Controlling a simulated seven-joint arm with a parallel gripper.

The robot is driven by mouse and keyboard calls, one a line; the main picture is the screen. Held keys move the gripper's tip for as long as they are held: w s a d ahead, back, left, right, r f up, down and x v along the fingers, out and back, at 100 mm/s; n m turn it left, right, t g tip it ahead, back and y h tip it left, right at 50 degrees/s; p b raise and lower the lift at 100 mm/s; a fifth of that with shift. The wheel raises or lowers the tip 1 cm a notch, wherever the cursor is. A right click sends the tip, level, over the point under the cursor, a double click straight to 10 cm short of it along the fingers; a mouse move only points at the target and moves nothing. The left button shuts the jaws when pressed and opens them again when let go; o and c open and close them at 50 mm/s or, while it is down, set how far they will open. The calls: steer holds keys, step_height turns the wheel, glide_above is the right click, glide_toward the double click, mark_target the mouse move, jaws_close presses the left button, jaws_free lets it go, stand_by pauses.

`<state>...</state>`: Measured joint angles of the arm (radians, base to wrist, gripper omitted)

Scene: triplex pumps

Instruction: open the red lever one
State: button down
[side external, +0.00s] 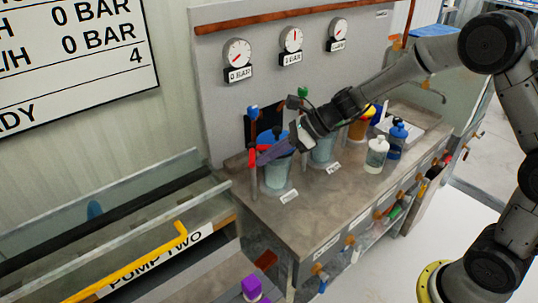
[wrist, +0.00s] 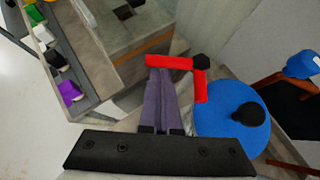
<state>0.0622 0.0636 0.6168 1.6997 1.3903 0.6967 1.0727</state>
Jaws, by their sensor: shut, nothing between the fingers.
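The red lever (side external: 252,158) is at the left end of the bench, beside the nearest clear tank (side external: 277,175). In the wrist view the red lever (wrist: 172,62) is an L shape, with one arm pointing left and another running down from a black knob. My gripper (side external: 262,158) reaches in from the right, and its long purple-grey fingers are shut and empty. In the wrist view the fingertips of my gripper (wrist: 160,74) are right at the lever's left arm, inside the bend. I cannot tell whether they touch it.
A blue lid (wrist: 225,118) with a black knob is close to the fingers' right. Blue-topped (side external: 253,112) and green-topped (side external: 302,92) posts stand behind. Bottles (side external: 377,155) stand farther right. A glass-sided enclosure (side external: 130,215) lies left of the bench.

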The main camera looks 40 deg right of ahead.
steer(key=shift+w+a, duration=0.15)
steer(key=shift+a, duration=0.9)
